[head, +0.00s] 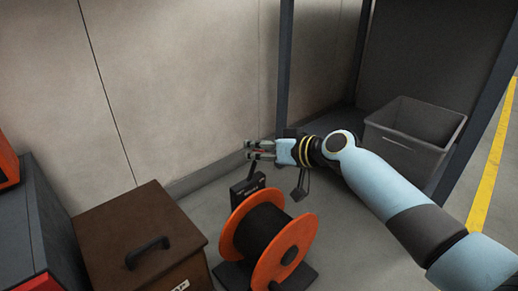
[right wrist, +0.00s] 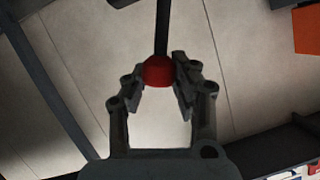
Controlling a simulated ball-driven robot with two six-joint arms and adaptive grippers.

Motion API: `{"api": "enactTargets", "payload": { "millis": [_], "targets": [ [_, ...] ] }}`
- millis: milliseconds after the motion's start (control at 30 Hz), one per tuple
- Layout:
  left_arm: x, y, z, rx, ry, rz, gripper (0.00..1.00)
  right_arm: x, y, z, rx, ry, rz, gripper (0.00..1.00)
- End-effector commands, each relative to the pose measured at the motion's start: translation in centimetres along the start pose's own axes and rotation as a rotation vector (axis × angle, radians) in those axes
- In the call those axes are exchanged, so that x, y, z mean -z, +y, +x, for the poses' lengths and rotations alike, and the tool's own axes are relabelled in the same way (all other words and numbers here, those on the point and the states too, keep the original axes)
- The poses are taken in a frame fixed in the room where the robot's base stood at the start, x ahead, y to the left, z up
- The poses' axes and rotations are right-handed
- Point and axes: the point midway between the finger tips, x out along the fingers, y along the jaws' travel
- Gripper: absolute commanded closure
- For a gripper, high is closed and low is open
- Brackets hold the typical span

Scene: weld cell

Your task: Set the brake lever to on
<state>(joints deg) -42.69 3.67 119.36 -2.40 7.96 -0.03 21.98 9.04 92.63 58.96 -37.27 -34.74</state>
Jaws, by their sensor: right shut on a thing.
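The brake lever shows in the right wrist view as a dark rod (right wrist: 162,28) with a red ball knob (right wrist: 158,71) at its end. My right gripper (right wrist: 160,78) has its two fingers shut on the red knob, one on each side. In the head view my right gripper (head: 260,150) is at the top of the lever, above a small black box (head: 247,189) beside the cable reel (head: 268,238). There the fingers largely hide the knob, and the markings on the box are too small to read. My left gripper is in neither view.
A brown box with a black handle (head: 148,252) stands at the lower left, next to a dark cabinet (head: 45,225). A grey open bin (head: 400,150) stands at the right behind my right arm. A dark post (head: 284,70) and the wall are close behind the gripper.

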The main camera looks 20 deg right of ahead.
Motion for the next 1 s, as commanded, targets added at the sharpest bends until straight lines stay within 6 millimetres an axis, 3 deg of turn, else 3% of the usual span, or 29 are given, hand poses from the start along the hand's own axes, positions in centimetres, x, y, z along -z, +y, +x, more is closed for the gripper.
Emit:
{"api": "enactTargets", "payload": {
  "millis": [300,333,533,833,1000],
  "targets": [
    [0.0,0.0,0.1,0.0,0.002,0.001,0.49,-0.4,0.5,-0.1,-0.011,-0.007,-0.011,1.0],
    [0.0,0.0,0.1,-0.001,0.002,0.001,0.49,-0.4,0.5,-0.1,-0.011,-0.007,-0.011,0.74],
    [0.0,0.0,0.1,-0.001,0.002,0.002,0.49,-0.4,0.4,-0.1,-0.009,-0.007,-0.008,0.5],
    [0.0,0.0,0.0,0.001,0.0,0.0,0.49,-0.2,0.3,-0.3,-0.006,-0.004,-0.006,0.5],
    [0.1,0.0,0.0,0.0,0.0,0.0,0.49,-0.3,0.3,-2.7,-0.007,-0.006,-0.009,0.5]
  ]
}}
